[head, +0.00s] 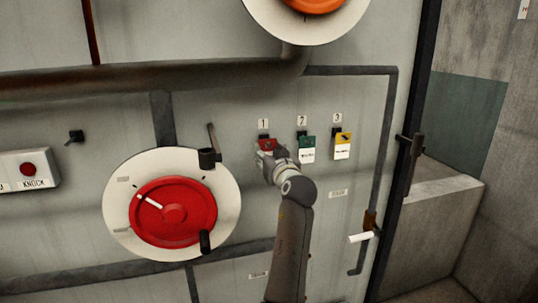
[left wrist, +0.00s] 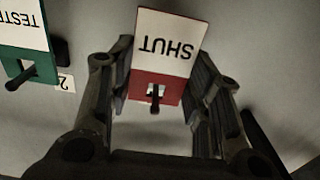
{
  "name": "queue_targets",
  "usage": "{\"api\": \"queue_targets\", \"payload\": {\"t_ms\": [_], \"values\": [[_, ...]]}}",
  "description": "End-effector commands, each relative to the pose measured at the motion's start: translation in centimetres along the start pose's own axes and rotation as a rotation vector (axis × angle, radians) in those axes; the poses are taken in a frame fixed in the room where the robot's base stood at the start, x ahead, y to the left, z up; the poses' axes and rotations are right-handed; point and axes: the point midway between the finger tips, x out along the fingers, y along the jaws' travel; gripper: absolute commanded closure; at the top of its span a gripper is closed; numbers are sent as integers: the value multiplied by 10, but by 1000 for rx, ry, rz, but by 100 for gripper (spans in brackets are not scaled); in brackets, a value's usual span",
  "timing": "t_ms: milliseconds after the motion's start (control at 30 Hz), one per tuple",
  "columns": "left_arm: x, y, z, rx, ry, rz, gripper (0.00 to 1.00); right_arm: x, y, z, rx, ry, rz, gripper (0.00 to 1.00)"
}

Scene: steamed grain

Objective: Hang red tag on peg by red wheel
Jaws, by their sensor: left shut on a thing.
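The red tag (head: 267,144) is at the peg under label 1 on the wall panel. In the left wrist view the tag (left wrist: 152,87) has a red end and a white part reading SHUT, upside down, and a dark peg (left wrist: 155,97) shows at its hole. My left gripper (head: 266,153) is shut on the tag, a finger at each side edge (left wrist: 165,68). The red wheel (head: 174,213) sits on a white disc to the left. A small black peg (head: 75,137) sticks out of the panel up and left of the wheel. My right gripper is not in view.
A green tag (head: 307,150) and a yellow tag (head: 343,144) hang to the right; the green one also shows in the left wrist view (left wrist: 20,50). A KNOCK button box (head: 29,170) is at far left. Black cylinders (head: 207,158) stick out at the disc. Pipes cross the panel.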

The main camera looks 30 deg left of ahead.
Motion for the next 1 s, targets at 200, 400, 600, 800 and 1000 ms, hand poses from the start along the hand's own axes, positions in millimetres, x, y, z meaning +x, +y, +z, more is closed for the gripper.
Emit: {"api": "queue_targets", "payload": {"t_ms": [200, 400, 600, 800, 1000], "values": [[0, 0, -1, -1, 0, 0, 79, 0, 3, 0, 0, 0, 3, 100], [-1, 0, -1, -1, 0, 0, 79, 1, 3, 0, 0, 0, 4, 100], [-7, 0, -1, -1, 0, 1, 79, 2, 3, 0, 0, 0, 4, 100], [-13, 0, -1, -2, 0, 0, 79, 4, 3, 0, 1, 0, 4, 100], [-19, 0, -1, -1, 0, 1, 79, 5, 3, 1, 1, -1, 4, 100]]}}
